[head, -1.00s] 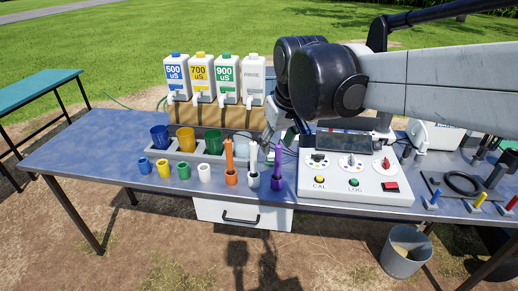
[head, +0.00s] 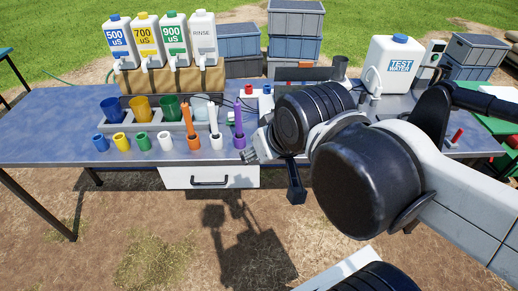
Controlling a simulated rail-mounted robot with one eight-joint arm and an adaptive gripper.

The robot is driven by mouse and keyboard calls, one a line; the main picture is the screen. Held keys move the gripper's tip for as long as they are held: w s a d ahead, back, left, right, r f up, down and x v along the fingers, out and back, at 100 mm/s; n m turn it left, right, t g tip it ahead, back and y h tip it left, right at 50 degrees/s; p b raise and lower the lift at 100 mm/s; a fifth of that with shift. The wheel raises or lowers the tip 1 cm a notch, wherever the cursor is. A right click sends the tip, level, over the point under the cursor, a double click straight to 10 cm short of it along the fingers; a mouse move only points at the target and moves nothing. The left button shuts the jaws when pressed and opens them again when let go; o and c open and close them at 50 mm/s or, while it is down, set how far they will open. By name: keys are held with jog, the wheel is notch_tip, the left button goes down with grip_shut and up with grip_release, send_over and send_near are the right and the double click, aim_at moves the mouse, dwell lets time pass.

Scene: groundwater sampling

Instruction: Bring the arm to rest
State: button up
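My arm reaches in from the right in the head view, folded in front of the table's front edge, its black joints large in the foreground. My gripper (head: 249,157) shows only in part, as small grey metal pieces beside the purple probe (head: 239,121) and its purple holder. The gripper is too small and too covered by my arm to tell whether it is open or shut. No held object is visible. The orange probe (head: 186,113) and the white probe (head: 213,120) stand upright in their holders.
Coloured cups, including a blue one (head: 114,109), stand in a tray behind several small holders. Labelled bottles, including RINSE (head: 203,38), stand on a wooden stand (head: 148,79). My arm hides much of the table's right half. The TEST WATER container (head: 394,65) stands behind it. The table's left end (head: 40,137) is clear.

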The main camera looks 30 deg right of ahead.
notch_tip(320, 180, down, 5)
jog(key=b, duration=0.5)
jog(key=shift+f, duration=0.1)
dwell(0.7)
